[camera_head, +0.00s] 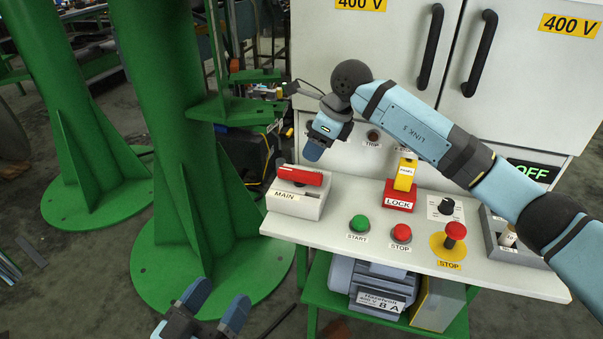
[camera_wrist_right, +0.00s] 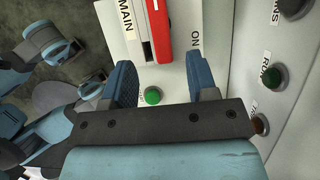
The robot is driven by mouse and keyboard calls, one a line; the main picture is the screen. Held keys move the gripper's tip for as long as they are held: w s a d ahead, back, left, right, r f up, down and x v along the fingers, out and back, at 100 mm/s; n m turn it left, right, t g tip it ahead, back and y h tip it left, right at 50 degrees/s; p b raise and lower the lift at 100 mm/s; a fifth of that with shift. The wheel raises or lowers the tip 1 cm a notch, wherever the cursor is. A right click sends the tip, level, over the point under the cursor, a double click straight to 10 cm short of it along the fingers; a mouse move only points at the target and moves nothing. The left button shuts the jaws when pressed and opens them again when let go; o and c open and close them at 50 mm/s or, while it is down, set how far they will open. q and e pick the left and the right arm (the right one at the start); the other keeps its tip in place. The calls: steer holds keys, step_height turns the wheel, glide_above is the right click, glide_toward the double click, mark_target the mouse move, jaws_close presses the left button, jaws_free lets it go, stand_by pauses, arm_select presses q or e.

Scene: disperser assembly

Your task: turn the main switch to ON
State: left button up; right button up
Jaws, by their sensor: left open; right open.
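The main switch (camera_head: 297,195) is a pale box labelled MAIN at the left end of the console shelf. Its red handle (camera_head: 300,176) lies lengthwise across the box. In the right wrist view the red handle (camera_wrist_right: 159,30) lies between a MAIN label and an ON label (camera_wrist_right: 195,42). My right gripper (camera_head: 316,147) is above and behind the switch, apart from the handle. Its fingers (camera_wrist_right: 163,82) are open and empty in the wrist view, with the handle beyond their tips. My left gripper (camera_head: 215,303) is open and empty at the bottom left, away from the console.
The console shelf holds a green START button (camera_head: 359,224), a red STOP button (camera_head: 401,233), a red LOCK block (camera_head: 399,195) and a red emergency stop (camera_head: 455,232). A display (camera_head: 531,171) reads OFF. A green column (camera_head: 165,100) stands left of the console.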

mark_target(301, 172)
steer(key=b+x, duration=0.1)
steer(key=x, duration=0.3)
steer(key=shift+f, duration=0.15)
steer(key=x, duration=0.3)
steer(key=shift+a+f+b, duration=0.15)
steer(key=shift+f+b, duration=0.1)
steer(key=shift+b, duration=0.1)
arm_select(q)
steer(key=shift+d+f+h, duration=0.1)
steer(key=shift+d+h, duration=0.15)
steer(key=shift+h, duration=0.05)
arm_select(e)
steer(key=shift+w+a+f, duration=0.1)
steer(key=shift+a+f, duration=0.1)
steer(key=shift+f, duration=0.2)
steer(key=c, duration=0.9)
